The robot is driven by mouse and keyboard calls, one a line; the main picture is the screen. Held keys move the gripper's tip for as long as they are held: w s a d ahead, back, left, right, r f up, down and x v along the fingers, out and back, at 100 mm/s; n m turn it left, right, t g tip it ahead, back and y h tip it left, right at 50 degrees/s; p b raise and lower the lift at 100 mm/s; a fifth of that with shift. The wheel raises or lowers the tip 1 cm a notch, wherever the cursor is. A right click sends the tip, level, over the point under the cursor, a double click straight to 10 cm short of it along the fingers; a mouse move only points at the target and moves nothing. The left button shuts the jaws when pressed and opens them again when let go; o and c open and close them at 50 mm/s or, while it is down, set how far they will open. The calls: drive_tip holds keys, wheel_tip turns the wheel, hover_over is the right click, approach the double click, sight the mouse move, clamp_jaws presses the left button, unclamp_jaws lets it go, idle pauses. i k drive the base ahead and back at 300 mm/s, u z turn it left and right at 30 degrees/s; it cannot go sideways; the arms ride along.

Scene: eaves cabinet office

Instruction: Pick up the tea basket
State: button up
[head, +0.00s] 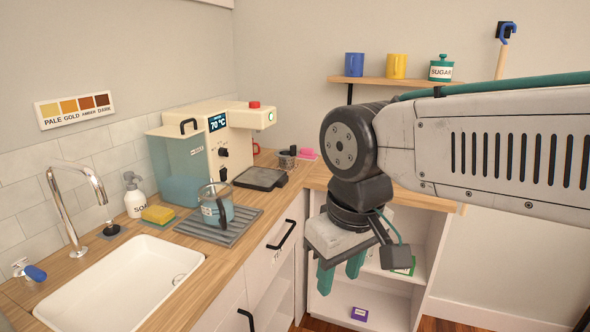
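A small dark grey cup-like item (287,160) stands on the counter in the back corner, right of the machine. It looks like the tea basket, but it is too small to be sure. My gripper (340,274) hangs in front of the open shelves at the right, its teal fingers pointing down. The fingers are apart with nothing seen between them. It is to the right of the small item, nearer to me and well apart from it.
The cream machine (240,135) with a blue tank stands against the wall. A glass jug (216,205) stands on a grey drain mat (240,228). A black tray (260,178), pink block (307,153), yellow sponge (158,214), soap bottle (134,199) and white sink (120,285) share the counter.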

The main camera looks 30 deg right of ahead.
sight(286, 157)
drive_tip(key=z, duration=1.3)
drive_tip(key=i, duration=1.4)
drive_tip(key=u, duration=0.65)
drive_tip(key=i, duration=0.35)
drive_tip(key=u, duration=0.35)
